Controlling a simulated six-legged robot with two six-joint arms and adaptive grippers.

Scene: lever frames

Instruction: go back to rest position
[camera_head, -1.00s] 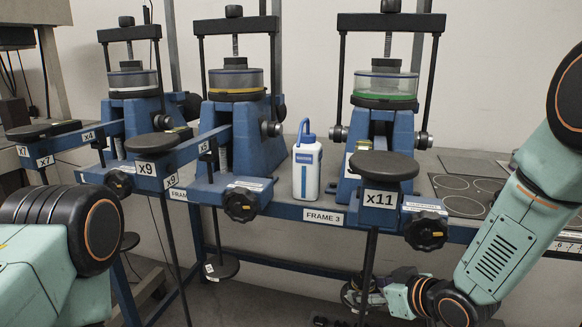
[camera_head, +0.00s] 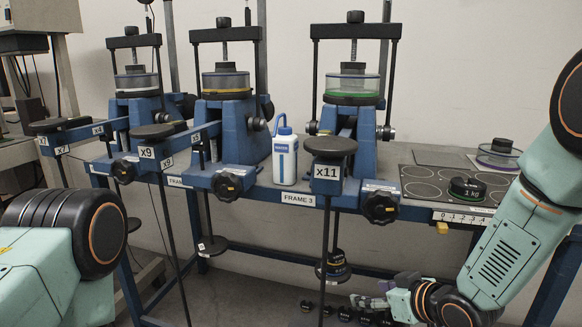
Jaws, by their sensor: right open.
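My right gripper (camera_head: 364,301) is open at the lower right of the middle, below the bench. It points left, and its fingers are small and partly unclear. Close above and left of it, dark weights (camera_head: 336,268) hang on the rod under the x11 lever end (camera_head: 328,158) of frame 3 (camera_head: 300,198). The gripper appears empty and apart from them. My left arm shows at the left edge, but its gripper is out of view.
A white bottle (camera_head: 285,158) stands on the bench between two blue frames. A 1 kg weight (camera_head: 468,190) and a clear-sided dish (camera_head: 498,153) are at right on the bench. Several small dark weights (camera_head: 345,313) are low down near my right gripper.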

